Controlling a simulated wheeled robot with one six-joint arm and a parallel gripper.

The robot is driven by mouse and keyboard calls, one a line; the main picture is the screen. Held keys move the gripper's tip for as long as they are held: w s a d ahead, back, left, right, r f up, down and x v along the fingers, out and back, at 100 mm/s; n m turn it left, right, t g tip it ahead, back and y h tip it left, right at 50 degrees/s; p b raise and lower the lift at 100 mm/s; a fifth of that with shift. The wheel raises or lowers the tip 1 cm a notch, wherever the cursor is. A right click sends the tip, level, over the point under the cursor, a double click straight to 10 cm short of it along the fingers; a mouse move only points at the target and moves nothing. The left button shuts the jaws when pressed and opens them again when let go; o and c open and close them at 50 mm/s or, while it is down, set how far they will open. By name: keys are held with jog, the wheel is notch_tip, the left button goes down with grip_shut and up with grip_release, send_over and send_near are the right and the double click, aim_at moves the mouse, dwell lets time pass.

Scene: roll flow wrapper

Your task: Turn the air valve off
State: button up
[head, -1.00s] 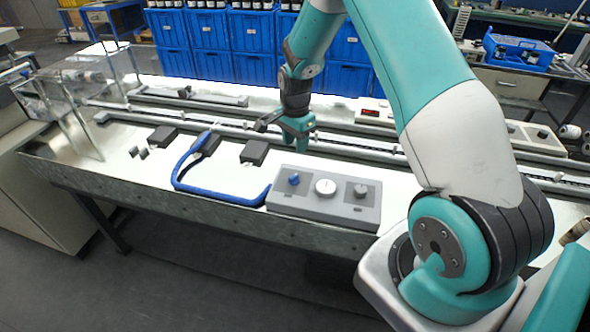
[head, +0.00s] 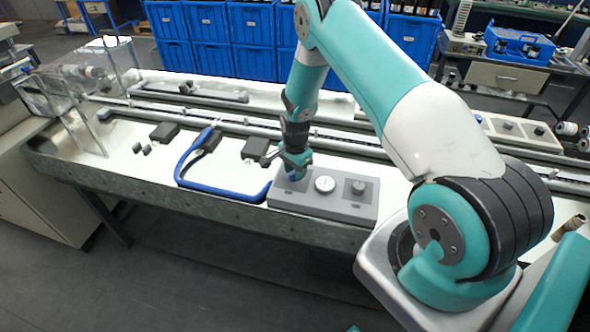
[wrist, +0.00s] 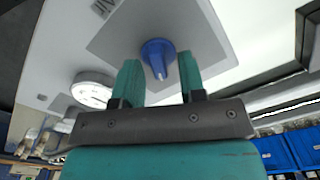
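The air valve is a blue knob (wrist: 158,56) on a grey square plate, with part of an "Air" label beside it in the wrist view. It sits on the left of the grey control box (head: 340,210), where my gripper mostly hides it in the head view. My gripper (wrist: 160,74) is open. Its two teal fingers stand on either side of the knob in the wrist view, with gaps visible. I cannot tell whether the fingertips reach down around it. In the head view my gripper (head: 294,172) is right over the knob.
A white round gauge (head: 324,184) and a dark grey knob (head: 358,187) stand on the box right of the valve. A blue hose (head: 225,193) runs from the box's left side. Dark blocks (head: 255,148) and long rails lie behind.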

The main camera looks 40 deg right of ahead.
grip_shut()
jog(key=shift+f+n+b, duration=0.1)
jog(key=shift+n+b, duration=0.2)
jog(key=shift+b, duration=0.05)
jog(key=shift+n+b, duration=0.8)
jog(key=shift+n, duration=0.2)
jog(key=n+b, duration=0.2)
jog(key=n, duration=0.1)
jog(key=shift+w+a+n, duration=0.1)
jog(key=shift+w+n, duration=0.05)
jog(key=shift+n, duration=0.15)
jog(key=n+b, duration=0.2)
jog(key=n, duration=0.3)
jog(key=shift+a+n+b, duration=0.15)
jog(key=shift+n+b, duration=0.15)
jog(key=shift+b, duration=0.1)
